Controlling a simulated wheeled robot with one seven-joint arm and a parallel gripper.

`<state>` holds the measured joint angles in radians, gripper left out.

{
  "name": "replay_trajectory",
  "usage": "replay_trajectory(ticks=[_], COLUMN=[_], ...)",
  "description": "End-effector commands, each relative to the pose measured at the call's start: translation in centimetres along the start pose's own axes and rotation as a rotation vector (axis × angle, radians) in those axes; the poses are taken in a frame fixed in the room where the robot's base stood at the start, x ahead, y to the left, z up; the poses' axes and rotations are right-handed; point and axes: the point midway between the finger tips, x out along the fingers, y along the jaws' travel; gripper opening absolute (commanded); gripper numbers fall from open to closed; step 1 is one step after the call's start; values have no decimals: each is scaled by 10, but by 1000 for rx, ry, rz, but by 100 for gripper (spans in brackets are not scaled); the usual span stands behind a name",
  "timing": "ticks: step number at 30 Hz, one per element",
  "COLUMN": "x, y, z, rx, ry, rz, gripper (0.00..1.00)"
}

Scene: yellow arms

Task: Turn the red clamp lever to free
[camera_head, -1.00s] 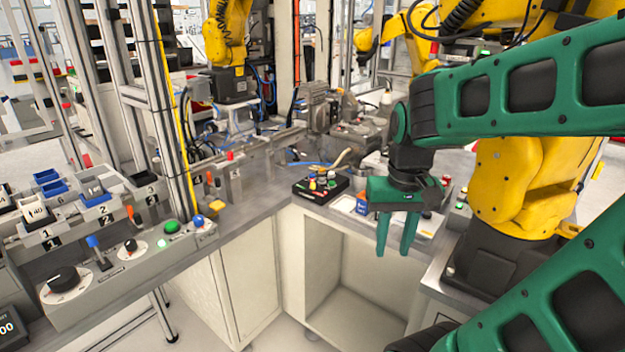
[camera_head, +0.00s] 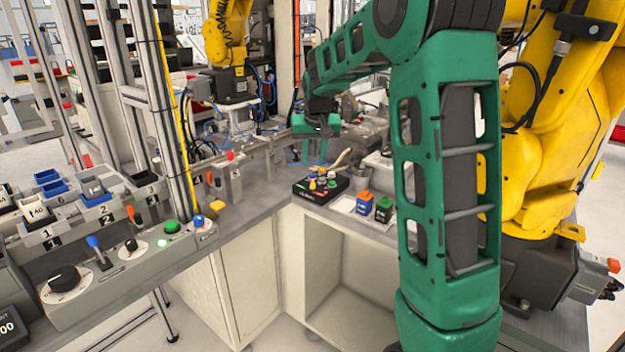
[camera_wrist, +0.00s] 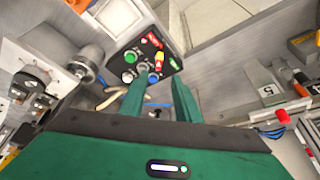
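A red lever or knob (camera_head: 230,156) stands on a grey fixture on the bench, left of the black button box. It appears to be the clamp lever, and what looks like the same red tip shows at the right of the wrist view (camera_wrist: 283,117). Its exact setting is too small to tell. My gripper (camera_wrist: 160,80) is open and empty, its two green fingers apart. In the head view my gripper (camera_head: 316,140) hangs above the bench behind the button box, to the right of the red lever and clear of it.
The black button box (camera_head: 321,186) with coloured knobs lies on the bench near my gripper. An orange-handled part (camera_head: 209,178) stands beside the red lever. Blue-orange and green blocks (camera_head: 383,209) stand right. A control panel (camera_head: 120,262) lies left. A yellow arm (camera_head: 228,32) stands behind.

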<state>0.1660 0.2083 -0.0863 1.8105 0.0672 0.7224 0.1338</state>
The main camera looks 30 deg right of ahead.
Motion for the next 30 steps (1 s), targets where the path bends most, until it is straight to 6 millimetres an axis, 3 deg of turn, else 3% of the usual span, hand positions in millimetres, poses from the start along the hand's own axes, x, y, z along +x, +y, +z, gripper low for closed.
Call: replay_trajectory(ticks=[9, 15, 29, 30], x=[56, 82, 94, 94], y=[3, 3, 3, 3], z=[1, 1, 1, 1], rx=[2, 3, 3, 3], ry=[-4, -3, -1, -1], rz=[3, 2, 1, 2], gripper=[30, 30, 30, 25])
